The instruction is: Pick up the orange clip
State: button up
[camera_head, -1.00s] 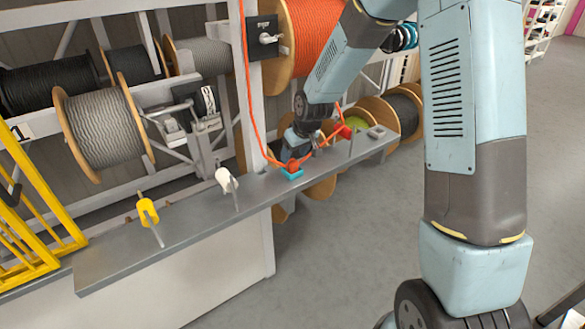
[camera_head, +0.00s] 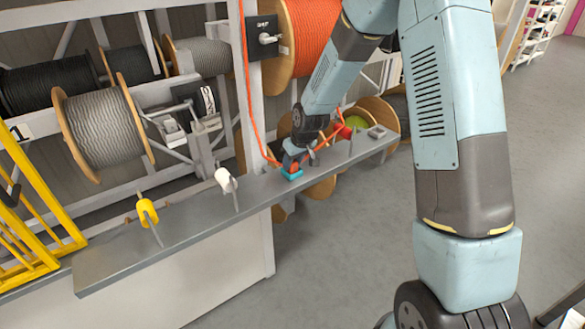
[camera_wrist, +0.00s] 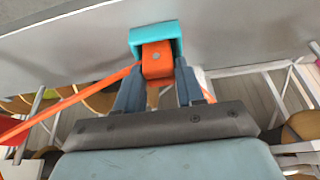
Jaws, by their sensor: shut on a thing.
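The orange clip (camera_wrist: 157,62) sits at the teal holder (camera_wrist: 150,32) on the grey shelf edge in the wrist view. My gripper (camera_wrist: 157,78) has one finger on each side of the clip's lower part and is shut on it. In the head view the clip (camera_head: 289,163) shows small above the teal holder (camera_head: 292,174), partly hidden by my gripper (camera_head: 295,154). The clip still touches the holder. An orange cord (camera_head: 262,145) runs down to the clip and on towards a red piece (camera_head: 344,131) at the right.
The narrow grey shelf (camera_head: 190,220) also bears a yellow piece (camera_head: 147,210) and a white piece (camera_head: 226,180), each beside a thin post. Cable reels (camera_head: 105,130) fill the rack behind. A yellow rail frame (camera_head: 30,215) stands at the left. Open floor lies in front.

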jog(key=c, duration=0.5)
jog(key=shift+r, duration=0.3)
notch_tip(320, 180, up, 2)
jog(key=shift+r, duration=0.25)
jog(key=shift+s+d+r, duration=0.75)
jog(key=shift+s+r, duration=0.9)
jog(key=shift+s, duration=0.55)
jog(key=shift+s+d+r, duration=0.8)
jog(key=shift+s+r, duration=0.85)
jog(key=shift+s, duration=0.6)
jog(key=shift+s+d+r, duration=0.75)
jog(key=shift+s+r, duration=0.9)
jog(key=shift+s, duration=0.55)
jog(key=shift+r, duration=0.15)
